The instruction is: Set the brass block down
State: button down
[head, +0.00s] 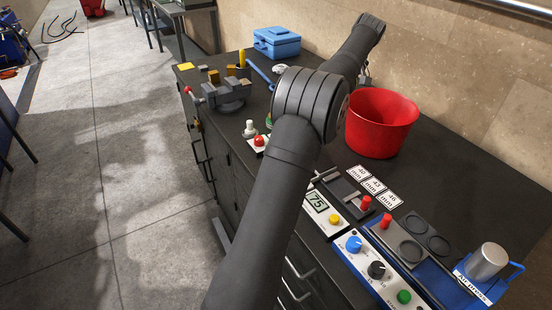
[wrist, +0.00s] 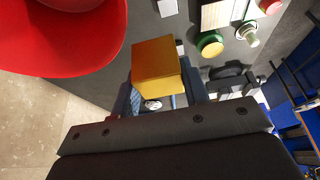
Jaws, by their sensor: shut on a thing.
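The brass block (wrist: 157,62) is a yellow-orange cube in the wrist view. My gripper (wrist: 160,92) is shut on it, with a dark finger at each side. The block stands out past the fingers and looks held above the grey bench top; the gap below it cannot be judged. In the head view my arm hides most of the middle of the bench, and I cannot make out the held block there.
A red bucket (head: 381,122) stands on the bench near the wall; in the wrist view it (wrist: 60,35) is left of the block. A vise (head: 228,94), blue box (head: 276,42) and control panels (head: 375,268) stand around.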

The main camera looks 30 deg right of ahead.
jog(key=s+a, duration=0.5)
jog(key=a, duration=0.5)
jog(key=s+a, duration=0.5)
jog(key=a, duration=0.4)
jog(key=w+a+f, duration=0.1)
jog(key=w+f, duration=0.2)
jog(key=f, duration=0.1)
jog(key=w+a+f, duration=0.1)
jog(key=w+f, duration=0.3)
jog(key=w+a+f, duration=0.1)
jog(key=w+f, duration=0.2)
jog(key=f, duration=0.1)
jog(key=shift+w+a, duration=0.2)
jog(key=shift+a, duration=0.2)
jog(key=shift+w+a+f, duration=0.1)
jog(key=shift+w+f, duration=0.15)
jog(key=shift+f, duration=1.85)
